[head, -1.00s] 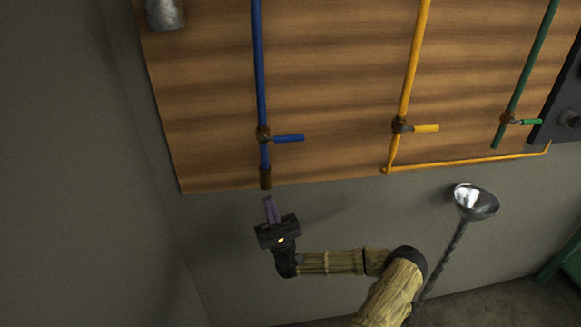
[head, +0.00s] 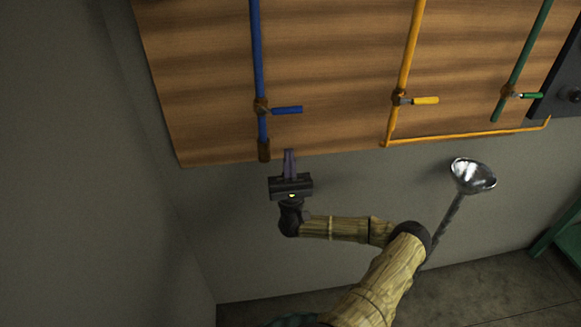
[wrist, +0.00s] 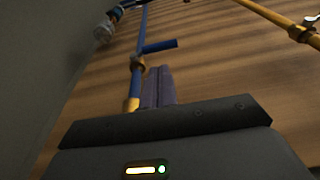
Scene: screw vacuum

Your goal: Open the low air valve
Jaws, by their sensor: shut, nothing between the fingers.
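Three pipes with lever valves run down a wooden board. The blue pipe's valve has a blue handle (head: 287,110) sticking out to the right; it also shows in the wrist view (wrist: 160,46). The yellow pipe has a yellow handle (head: 425,100) and the green pipe a green handle (head: 531,96), both also pointing right. Which one is the low air valve, I cannot tell from any label. My gripper (head: 290,152) is shut and empty, just below the blue handle and right of the blue pipe's lower end, apart from the handle. Its fingers also show in the wrist view (wrist: 158,72).
The wooden board (head: 200,80) hangs on a grey wall. A yellow pipe runs along its lower edge. A metal funnel (head: 472,175) on a twisted stem stands at the right. A dark panel (head: 560,90) is at the far right. A grey side wall is at the left.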

